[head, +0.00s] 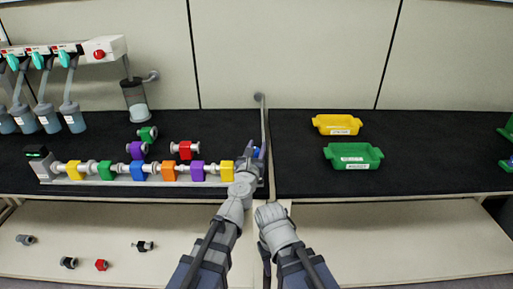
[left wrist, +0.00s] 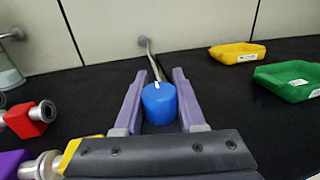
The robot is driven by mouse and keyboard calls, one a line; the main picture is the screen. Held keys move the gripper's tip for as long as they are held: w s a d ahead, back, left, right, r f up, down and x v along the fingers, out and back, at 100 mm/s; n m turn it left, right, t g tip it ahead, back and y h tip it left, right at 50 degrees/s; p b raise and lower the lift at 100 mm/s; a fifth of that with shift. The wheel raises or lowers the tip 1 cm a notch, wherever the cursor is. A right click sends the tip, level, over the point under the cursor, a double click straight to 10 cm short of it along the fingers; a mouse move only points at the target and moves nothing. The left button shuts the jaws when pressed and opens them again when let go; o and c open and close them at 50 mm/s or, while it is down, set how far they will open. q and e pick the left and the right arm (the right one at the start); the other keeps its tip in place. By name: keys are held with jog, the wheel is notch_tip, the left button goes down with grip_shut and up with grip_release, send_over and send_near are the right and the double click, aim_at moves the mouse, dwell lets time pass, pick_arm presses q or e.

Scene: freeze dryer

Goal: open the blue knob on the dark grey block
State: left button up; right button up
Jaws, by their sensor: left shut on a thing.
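The blue knob (left wrist: 160,103) stands upright between the two purple fingers of my left gripper (left wrist: 163,98) in the left wrist view. The fingers are shut on its sides. In the head view my left gripper (head: 252,155) is at the right end of the row of coloured blocks, and only a bit of blue shows there. The dark grey block under the knob is hidden by my gripper. My right arm ends low in the middle of the head view, and its fingers cannot be made out.
A yellow block (head: 227,171) is just left of my left gripper, at the end of a row of several coloured blocks. A thin grey pipe (head: 264,125) rises behind the knob. A yellow tray (head: 337,125) and a green tray (head: 353,156) stand to the right.

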pick_arm(q)
grip_shut()
jog(key=shift+h, duration=0.3)
jog(key=m+h, duration=0.1)
jog(key=m+g+h, duration=0.1)
jog(key=h, duration=0.1)
jog(key=m+g+h, duration=0.1)
jog(key=m+h, duration=0.1)
jog(key=shift+d, duration=0.3)
jog(key=m+g+h, duration=0.1)
jog(key=h, duration=0.1)
jog(key=m+g+h, duration=0.1)
jog(key=m+g, duration=0.1)
jog(key=d+m+g+h, duration=0.1)
jog(key=g+h, duration=0.1)
jog(key=shift+s+m+h, duration=0.3)
jog(key=shift+s+d+m+g+h, duration=0.1)
jog(key=shift+s+m+g+h, duration=0.4)
jog(key=shift+m+g, duration=1.45)
jog(key=shift+s+d+m+g+h, duration=0.15)
jog(key=shift+s+m+g+h, duration=0.3)
jog(key=shift+m+g, duration=1.5)
jog(key=shift+s+d+m+g+h, duration=0.1)
jog(key=shift+s+m+g+h, duration=0.55)
jog(key=shift+g, duration=2.45)
jog(key=shift+w+m, duration=0.1)
jog(key=shift+m, duration=0.15)
